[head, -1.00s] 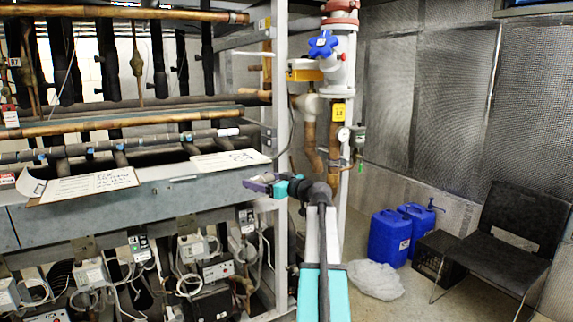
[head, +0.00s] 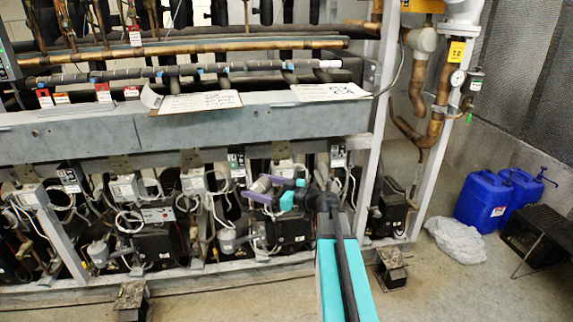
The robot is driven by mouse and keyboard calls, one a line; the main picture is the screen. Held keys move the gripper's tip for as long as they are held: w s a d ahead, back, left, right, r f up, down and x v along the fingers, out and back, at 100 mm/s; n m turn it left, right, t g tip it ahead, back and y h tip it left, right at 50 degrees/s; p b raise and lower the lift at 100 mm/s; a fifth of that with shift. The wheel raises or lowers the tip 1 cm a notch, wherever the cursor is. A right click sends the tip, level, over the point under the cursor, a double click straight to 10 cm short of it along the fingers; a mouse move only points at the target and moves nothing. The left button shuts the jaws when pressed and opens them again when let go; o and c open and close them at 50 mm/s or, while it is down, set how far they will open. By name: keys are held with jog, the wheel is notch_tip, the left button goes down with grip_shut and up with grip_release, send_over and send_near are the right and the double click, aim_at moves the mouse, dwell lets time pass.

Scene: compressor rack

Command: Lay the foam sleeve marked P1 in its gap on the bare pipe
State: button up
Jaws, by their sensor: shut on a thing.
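My gripper (head: 273,195), with purple fingers and a teal wrist, is in the middle of the head view, in front of the rack's lower part. It is shut on a short grey cylinder (head: 262,184), which looks like the foam sleeve; no P1 mark is readable on it. A long pipe (head: 180,72) with dark covering, pale blue bands and a white right end runs level above the grey beam. It is above and behind my gripper, well apart from it. I cannot tell which part of it is the gap.
A grey beam (head: 60,142) crosses the rack, with handwritten sheets (head: 200,103) on its top edge. Below are compressors and looped cables (head: 120,215). An upright post (head: 378,130) stands to the right. Blue canisters (head: 483,200) and a plastic bag (head: 455,240) are on the floor at right.

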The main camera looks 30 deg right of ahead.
jog(key=s+a+f+n+g+y, duration=0.2)
jog(key=s+a, duration=0.2)
jog(key=a, duration=0.5)
jog(key=s+a+f+n+g+y, duration=0.2)
jog(key=s+a, duration=0.3)
jog(key=a, duration=0.4)
jog(key=shift+s+a+f+y, duration=0.25)
jog(key=shift+f+y, duration=0.15)
jog(key=shift+f, duration=0.2)
jog(key=shift+a, duration=0.1)
